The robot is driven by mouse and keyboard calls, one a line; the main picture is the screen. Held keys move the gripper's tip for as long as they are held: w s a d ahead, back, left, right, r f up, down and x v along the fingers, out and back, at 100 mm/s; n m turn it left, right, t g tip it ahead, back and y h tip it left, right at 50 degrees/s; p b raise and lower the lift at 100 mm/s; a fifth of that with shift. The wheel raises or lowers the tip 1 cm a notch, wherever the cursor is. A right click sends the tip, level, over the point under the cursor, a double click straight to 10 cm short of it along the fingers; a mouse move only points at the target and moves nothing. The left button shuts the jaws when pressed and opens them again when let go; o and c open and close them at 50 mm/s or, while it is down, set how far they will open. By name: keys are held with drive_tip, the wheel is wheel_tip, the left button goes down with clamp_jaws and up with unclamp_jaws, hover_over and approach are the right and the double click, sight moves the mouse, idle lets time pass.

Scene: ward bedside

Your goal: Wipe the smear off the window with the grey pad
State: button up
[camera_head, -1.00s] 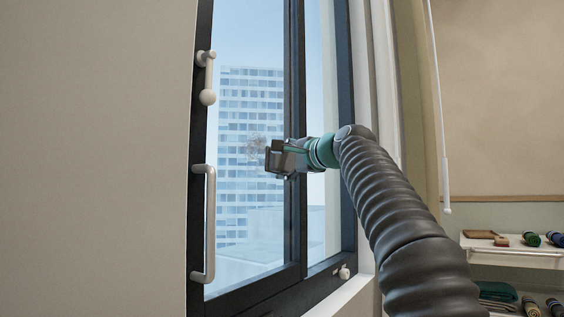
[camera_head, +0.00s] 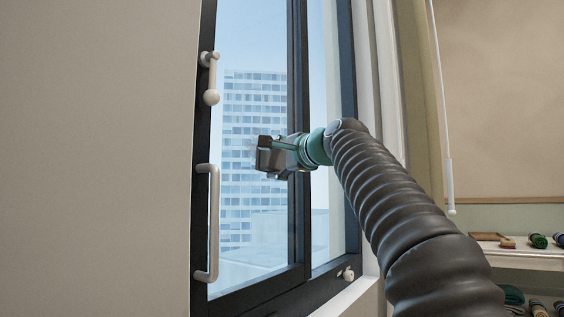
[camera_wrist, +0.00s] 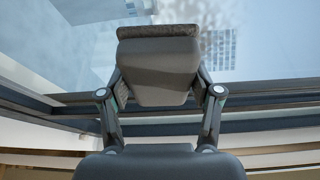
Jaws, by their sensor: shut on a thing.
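My gripper (camera_head: 283,156) is shut on the grey pad (camera_head: 263,155) in front of the left window pane (camera_head: 255,225). In the wrist view the pad (camera_wrist: 158,72) sits between the two fingers, its rough dark face (camera_wrist: 158,31) toward the glass. I cannot tell whether that face touches the glass. The brownish smear seen earlier on this pane is now mostly hidden behind the pad or too faint to make out.
A white handle (camera_head: 213,225) and a white latch (camera_head: 210,80) are on the left of the dark window frame (camera_head: 298,200). A small knob (camera_head: 348,274) is at lower right. A shelf (camera_head: 520,252) with rolled items stands at far right.

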sight(245, 144)
drive_tip(key=shift+s+a, duration=0.95)
drive_tip(key=shift+s, duration=0.25)
drive_tip(key=shift+s+a, duration=0.95)
drive_tip(key=shift+s, duration=0.25)
drive_tip(key=shift+s+a, duration=0.95)
drive_tip(key=shift+s, duration=0.25)
drive_tip(key=shift+r+p, duration=0.5)
drive_tip(key=shift+r, duration=0.95)
drive_tip(key=shift+d, duration=0.1)
drive_tip(key=shift+w+d+f, duration=0.1)
drive_tip(key=shift+w+d, duration=0.7)
drive_tip(key=shift+w, duration=0.3)
drive_tip(key=shift+w+d, duration=0.75)
drive_tip(key=shift+w, duration=0.3)
drive_tip(key=shift+w+d, duration=0.8)
drive_tip(key=shift+w, duration=0.2)
drive_tip(key=shift+w+d, duration=0.8)
drive_tip(key=shift+w, duration=0.15)
drive_tip(key=shift+a, duration=0.1)
